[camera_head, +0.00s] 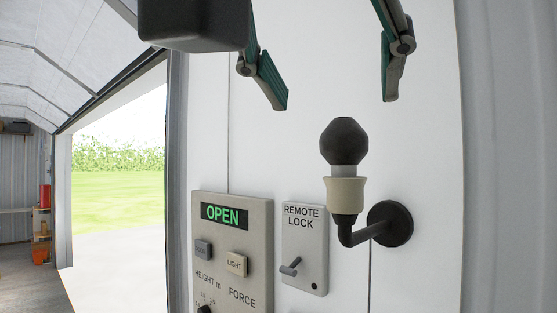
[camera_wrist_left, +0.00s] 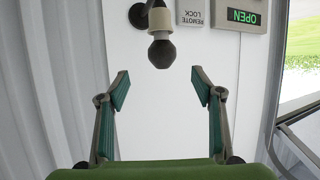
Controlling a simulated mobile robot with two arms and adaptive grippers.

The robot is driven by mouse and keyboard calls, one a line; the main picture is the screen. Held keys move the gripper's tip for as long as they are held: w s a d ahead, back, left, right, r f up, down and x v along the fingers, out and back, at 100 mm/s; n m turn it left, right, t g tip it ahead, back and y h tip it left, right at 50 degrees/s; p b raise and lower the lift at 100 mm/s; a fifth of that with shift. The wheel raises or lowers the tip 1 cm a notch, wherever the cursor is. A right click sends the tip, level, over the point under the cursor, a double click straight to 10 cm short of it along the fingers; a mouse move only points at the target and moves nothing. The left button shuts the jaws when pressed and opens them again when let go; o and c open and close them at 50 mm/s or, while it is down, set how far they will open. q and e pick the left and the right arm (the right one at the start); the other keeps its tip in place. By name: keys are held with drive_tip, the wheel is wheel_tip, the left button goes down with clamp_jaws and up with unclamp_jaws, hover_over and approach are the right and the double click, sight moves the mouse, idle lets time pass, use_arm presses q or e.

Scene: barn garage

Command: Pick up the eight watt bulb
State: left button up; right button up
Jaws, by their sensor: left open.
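A dark, faceted bulb (camera_head: 344,141) stands upright in a cream socket (camera_head: 346,193) on a black bent wall bracket (camera_head: 391,223). No wattage marking on it can be read. My left gripper (camera_head: 335,101) is open and empty in the head view, its two fingers pointing down, spread apart above the bulb. In the left wrist view the bulb (camera_wrist_left: 162,54) appears upside down, just beyond and between the open fingertips (camera_wrist_left: 159,74). The fingers do not appear to touch it. My right gripper is not in view.
A grey control panel (camera_head: 234,240) with a green OPEN display is on the white wall at lower left of the bulb. A REMOTE LOCK plate (camera_head: 305,248) with a small lever sits between them. The wall around the bulb is bare. An open doorway (camera_head: 119,180) is at left.

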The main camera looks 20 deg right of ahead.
sight(339, 131)
use_arm(q)
drive_tip(key=p+x, duration=0.1)
drive_tip(key=x, duration=0.3)
drive_tip(key=p+x, duration=0.1)
drive_tip(key=x, duration=0.3)
drive_tip(key=shift+w+r, duration=0.1)
drive_tip(key=shift+w, duration=0.4)
drive_tip(key=shift+w+d+p, duration=0.15)
drive_tip(key=shift+d+p, duration=0.1)
drive_tip(key=shift+p, duration=0.2)
drive_tip(key=p+x, duration=0.2)
drive_tip(key=x, duration=0.2)
drive_tip(key=shift+w+d, duration=0.2)
drive_tip(key=shift+d, duration=0.1)
drive_tip(key=shift+w+d, duration=0.1)
drive_tip(key=shift+c, duration=1.4)
drive_tip(key=shift+t, duration=0.3)
drive_tip(key=c, duration=0.7)
